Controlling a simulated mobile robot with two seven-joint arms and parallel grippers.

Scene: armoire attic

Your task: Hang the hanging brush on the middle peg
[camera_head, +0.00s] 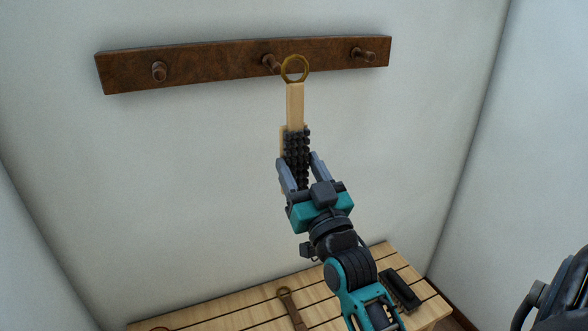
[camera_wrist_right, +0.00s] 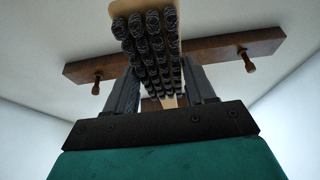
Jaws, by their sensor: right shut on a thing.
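The hanging brush (camera_head: 295,107) has a pale wooden handle, dark bristles and a brass ring (camera_head: 295,68) at its top. My right gripper (camera_head: 301,170) is shut on its bristled part and holds it upright, ring up. The brush also shows in the right wrist view (camera_wrist_right: 150,45), bristles facing the camera. The middle peg (camera_head: 270,63) is on the brown wall rack, just left of and behind the ring in the head view. I cannot tell whether the ring touches the peg. In the right wrist view the middle peg is hidden. My left gripper is not in view.
The brown rack (camera_head: 210,64) also bears a left peg (camera_head: 159,71) and a right peg (camera_head: 362,54), both empty. Below is a slatted wooden bench (camera_head: 230,313) with a brown-handled item (camera_head: 290,305) and a black brush (camera_head: 400,290). The wall around the rack is clear.

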